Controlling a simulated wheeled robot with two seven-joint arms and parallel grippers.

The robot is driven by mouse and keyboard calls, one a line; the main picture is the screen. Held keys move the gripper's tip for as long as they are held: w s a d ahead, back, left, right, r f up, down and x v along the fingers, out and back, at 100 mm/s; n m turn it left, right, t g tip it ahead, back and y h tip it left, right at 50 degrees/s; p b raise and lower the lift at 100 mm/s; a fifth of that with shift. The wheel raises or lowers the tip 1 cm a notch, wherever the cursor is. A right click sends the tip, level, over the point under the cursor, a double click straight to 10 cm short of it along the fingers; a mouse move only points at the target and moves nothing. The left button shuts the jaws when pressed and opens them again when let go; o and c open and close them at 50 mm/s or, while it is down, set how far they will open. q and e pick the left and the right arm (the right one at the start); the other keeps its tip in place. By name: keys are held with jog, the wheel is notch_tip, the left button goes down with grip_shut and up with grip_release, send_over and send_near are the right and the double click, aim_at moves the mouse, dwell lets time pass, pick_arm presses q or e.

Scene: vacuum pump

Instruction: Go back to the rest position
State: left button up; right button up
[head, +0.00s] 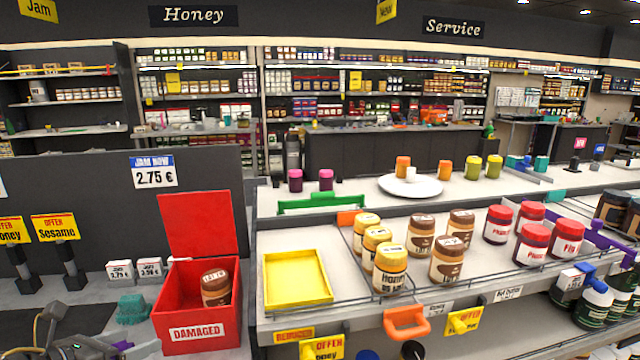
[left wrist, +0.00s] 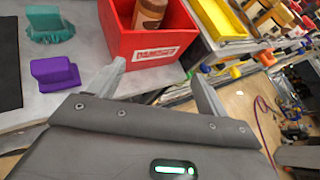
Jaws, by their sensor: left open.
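My left gripper (head: 118,347) is at the bottom left of the head view, partly cut off by the frame edge. In the left wrist view its two fingers (left wrist: 158,68) stand apart with nothing held between them. The red box marked DAMAGED (head: 198,332) is just beyond it, with its lid up. A brown jar with a white label (head: 215,287) stands in the box, a little tilted. In the left wrist view the box (left wrist: 155,45) lies just past the fingertips, and the jar (left wrist: 149,14) shows in it. My right gripper is not in view.
A teal brush-like object (head: 132,309) stands left of the box. A purple object (left wrist: 55,73) lies near the left finger. A yellow tray (head: 297,303) and a shelf of honey jars (head: 390,270), brown jars and red-lidded jars are to the right. Sign stands (head: 65,260) are at left.

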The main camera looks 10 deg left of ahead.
pick_arm(q)
jog(key=s+d+f+n+g+y, duration=0.1)
jog(key=s+d+f+n+y, duration=0.1)
jog(key=f+n, duration=0.65)
jog(key=s+d+f+n+y, duration=0.1)
jog(key=s+f+n+y, duration=0.1)
jog(key=f+n, duration=0.65)
jog(key=s+d+f+n+g, duration=0.9)
jog(key=s+d+n, duration=0.45)
jog(key=n, duration=0.45)
notch_tip(320, 180, down, 28)
jog(key=s, duration=0.3)
jog(key=s+a+f+g, duration=0.1)
jog(key=s+a+f, duration=0.2)
jog(key=s+f, duration=1.1)
jog(key=shift+s+a, duration=0.3)
jog(key=shift+s, duration=0.25)
